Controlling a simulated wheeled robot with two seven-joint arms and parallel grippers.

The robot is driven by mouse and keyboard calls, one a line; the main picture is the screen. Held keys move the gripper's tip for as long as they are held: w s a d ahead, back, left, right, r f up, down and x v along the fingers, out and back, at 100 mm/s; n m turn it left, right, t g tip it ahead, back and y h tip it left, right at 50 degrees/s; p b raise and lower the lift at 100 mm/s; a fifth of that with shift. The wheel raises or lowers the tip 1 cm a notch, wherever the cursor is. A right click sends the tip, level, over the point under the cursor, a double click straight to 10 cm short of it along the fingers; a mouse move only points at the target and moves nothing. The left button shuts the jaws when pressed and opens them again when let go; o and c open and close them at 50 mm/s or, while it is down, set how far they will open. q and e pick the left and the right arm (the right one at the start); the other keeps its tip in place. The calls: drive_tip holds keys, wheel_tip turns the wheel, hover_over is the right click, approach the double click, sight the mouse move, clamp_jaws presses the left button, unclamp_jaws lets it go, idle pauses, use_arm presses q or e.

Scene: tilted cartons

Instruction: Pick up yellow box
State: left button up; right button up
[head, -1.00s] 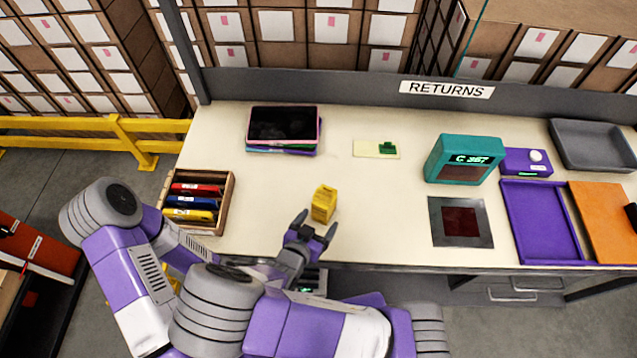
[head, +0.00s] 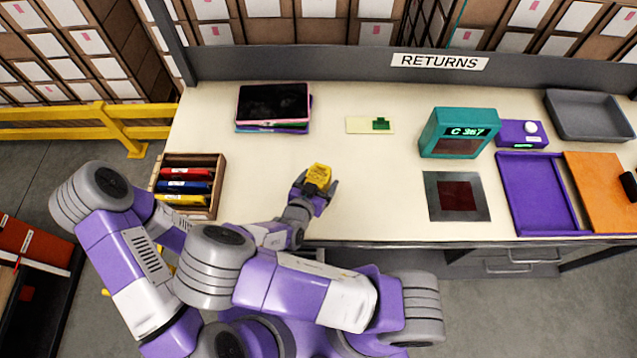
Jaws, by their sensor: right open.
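The yellow box (head: 318,175) is a small carton on the cream table, front of its middle. My right gripper (head: 316,182) is at the box, coming from the front. Its jaws are open, with one finger on the left side of the box and one on the right. The gripper hides the lower part of the box, and I cannot tell whether the fingers touch it. My left arm shows at the left, but its gripper is hidden behind my right arm.
A wooden crate (head: 220,188) with colored cases stands to the left. Tablets (head: 272,103) and a pale card (head: 357,125) lie behind. A teal display (head: 455,121), a dark-red pad (head: 430,185), a purple tray (head: 508,170) and a grey tray (head: 562,97) are to the right.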

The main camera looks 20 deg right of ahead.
drive_tip(key=c, duration=1.1)
